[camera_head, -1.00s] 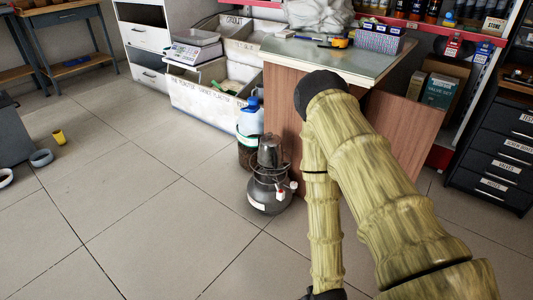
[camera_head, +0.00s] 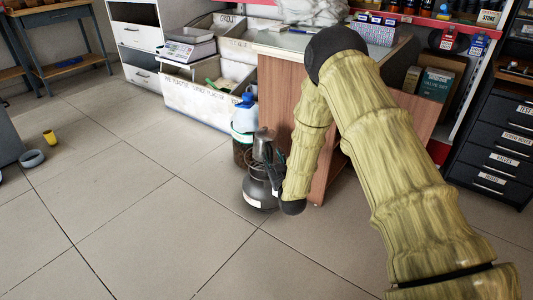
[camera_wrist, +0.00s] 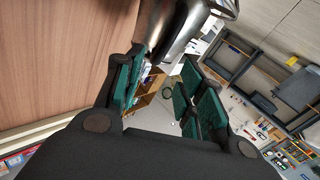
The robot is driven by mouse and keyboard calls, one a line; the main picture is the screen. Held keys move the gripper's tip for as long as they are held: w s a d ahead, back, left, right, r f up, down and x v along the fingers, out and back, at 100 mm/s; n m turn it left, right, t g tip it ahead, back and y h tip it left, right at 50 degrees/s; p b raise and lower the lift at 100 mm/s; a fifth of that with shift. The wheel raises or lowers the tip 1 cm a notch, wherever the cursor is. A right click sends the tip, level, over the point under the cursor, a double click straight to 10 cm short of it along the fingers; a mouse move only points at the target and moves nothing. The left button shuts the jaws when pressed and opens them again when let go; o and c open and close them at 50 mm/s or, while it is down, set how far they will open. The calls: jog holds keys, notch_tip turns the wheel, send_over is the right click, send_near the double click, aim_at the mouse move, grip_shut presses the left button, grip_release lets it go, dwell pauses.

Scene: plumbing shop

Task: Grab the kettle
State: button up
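The kettle (camera_head: 262,148) appears as a grey metallic body atop a round dark unit on the floor, beside the wooden counter. In the wrist view, a shiny metal body that looks like the kettle (camera_wrist: 176,28) fills the top middle, partly out of frame. My gripper (camera_wrist: 166,70) is open, its teal-padded fingers spread and nothing visibly held between them. The metal body is just beyond the fingertips, nearer the left finger; contact cannot be told. In the head view my gripper (camera_head: 273,168) is small and dark at the kettle's right side, partly hiding it.
The wooden counter (camera_head: 278,110) stands close to the right of the kettle. A blue-and-white jug (camera_head: 245,112) stands on a dark container (camera_head: 242,152) just behind. A yellow cup (camera_head: 49,137) and a grey ring (camera_head: 32,158) lie far left. The floor (camera_head: 150,220) in front is clear.

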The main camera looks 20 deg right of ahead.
aim_at(270, 146)
jog(key=w+b, duration=0.1)
jog(key=w, duration=0.1)
jog(key=w+b, duration=0.2)
jog(key=w, duration=0.1)
jog(key=shift+w+d, duration=0.3)
jog(key=shift+d, duration=0.1)
jog(key=shift+w+r+b, duration=0.1)
jog(key=shift+w+b, duration=0.35)
jog(key=shift+w, duration=0.2)
grip_shut()
